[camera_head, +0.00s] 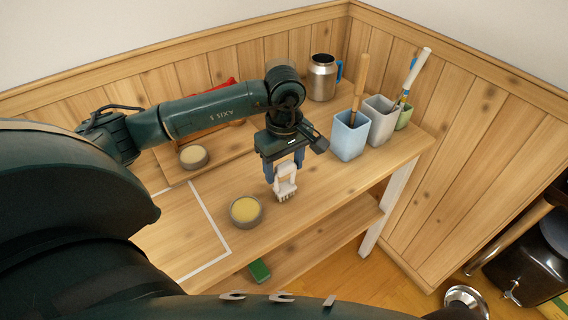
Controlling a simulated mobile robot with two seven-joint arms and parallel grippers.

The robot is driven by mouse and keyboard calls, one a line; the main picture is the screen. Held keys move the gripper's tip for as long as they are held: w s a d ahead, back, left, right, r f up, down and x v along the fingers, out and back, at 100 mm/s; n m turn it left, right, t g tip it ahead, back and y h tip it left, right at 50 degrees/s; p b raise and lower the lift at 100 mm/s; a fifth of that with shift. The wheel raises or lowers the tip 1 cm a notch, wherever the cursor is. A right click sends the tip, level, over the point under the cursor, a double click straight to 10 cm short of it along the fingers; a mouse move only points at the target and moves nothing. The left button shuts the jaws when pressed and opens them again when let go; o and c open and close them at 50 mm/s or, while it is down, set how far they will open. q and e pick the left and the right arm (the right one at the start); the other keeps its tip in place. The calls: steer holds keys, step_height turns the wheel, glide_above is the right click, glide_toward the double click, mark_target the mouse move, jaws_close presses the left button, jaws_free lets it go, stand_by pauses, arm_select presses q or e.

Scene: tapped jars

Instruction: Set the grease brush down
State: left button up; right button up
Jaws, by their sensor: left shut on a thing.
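My left gripper (283,174) points down over the middle of the wooden table. It is shut on the grease brush (286,183), a small white brush with its bristles downward. The bristle ends are close to the tabletop; I cannot tell whether they touch it. A round grey tin with a yellow filling (246,210) stands just left of and nearer than the brush. My right gripper is not in view.
Blue (348,145), grey (381,130) and green (404,119) cups stand right; handled tools rise from them. A steel mug (322,80) is behind. Another tin (193,158) and a white outline (214,226) lie left. Tabletop right of the brush is bare.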

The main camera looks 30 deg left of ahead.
arm_select(q)
steer(key=shift+f, duration=0.2)
steer(key=shift+f, duration=0.15)
steer(key=o, duration=1.3)
